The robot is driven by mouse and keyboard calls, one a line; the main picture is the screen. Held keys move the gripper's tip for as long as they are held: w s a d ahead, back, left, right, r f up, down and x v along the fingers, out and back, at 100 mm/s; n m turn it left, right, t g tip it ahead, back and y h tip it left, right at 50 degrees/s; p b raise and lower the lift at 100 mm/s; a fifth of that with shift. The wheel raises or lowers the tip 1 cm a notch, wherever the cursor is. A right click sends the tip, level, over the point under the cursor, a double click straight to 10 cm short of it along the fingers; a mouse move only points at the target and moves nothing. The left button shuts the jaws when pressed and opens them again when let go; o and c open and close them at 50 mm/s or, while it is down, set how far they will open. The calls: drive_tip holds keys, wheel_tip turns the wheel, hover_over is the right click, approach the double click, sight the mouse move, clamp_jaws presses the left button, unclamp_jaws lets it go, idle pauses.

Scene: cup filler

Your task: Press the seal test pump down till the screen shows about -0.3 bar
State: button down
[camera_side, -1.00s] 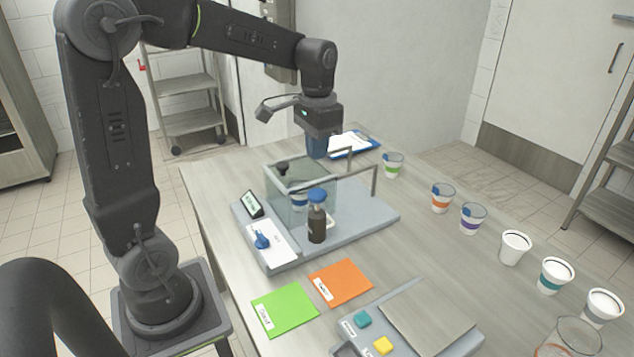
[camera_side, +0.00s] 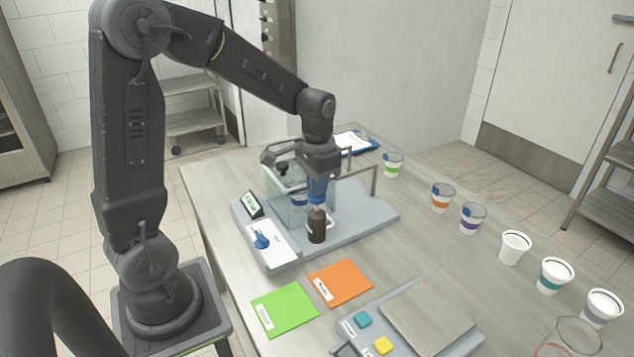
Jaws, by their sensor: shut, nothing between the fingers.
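The seal test pump (camera_side: 317,228) is a dark upright cylinder at the front of the grey test station (camera_side: 372,212). My gripper (camera_side: 319,198) is shut and points straight down over the pump's top. Its blue fingers cover the pump's blue cap, and they look to be touching it or very close; I cannot tell which. The small screen (camera_side: 251,204) stands at the station's left, with green characters too small to read. A clear chamber (camera_side: 286,198) stands behind the pump, with a cup partly visible inside.
A blue knob or valve (camera_side: 262,240) sits on a white panel left of the pump. A metal handle frame (camera_side: 373,178) stands at the right. Green (camera_side: 284,309) and orange (camera_side: 341,282) cards lie in front. Several cups line the table's right side.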

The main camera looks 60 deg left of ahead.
drive_tip(key=shift+s+f, duration=0.1)
drive_tip(key=shift+f, duration=1.55)
wheel_tip(320, 180, up, 14)
drive_tip(key=shift+r, duration=0.25)
idle(1.1)
drive_tip(key=s+d+f+t, duration=0.1)
drive_tip(key=s+d+t, duration=0.4)
drive_tip(key=s+d, duration=0.6)
drive_tip(key=s, duration=0.3)
drive_tip(key=shift+t, duration=0.3)
drive_tip(key=c, duration=1.8)
unclamp_jaws()
drive_tip(key=shift+c, duration=0.2)
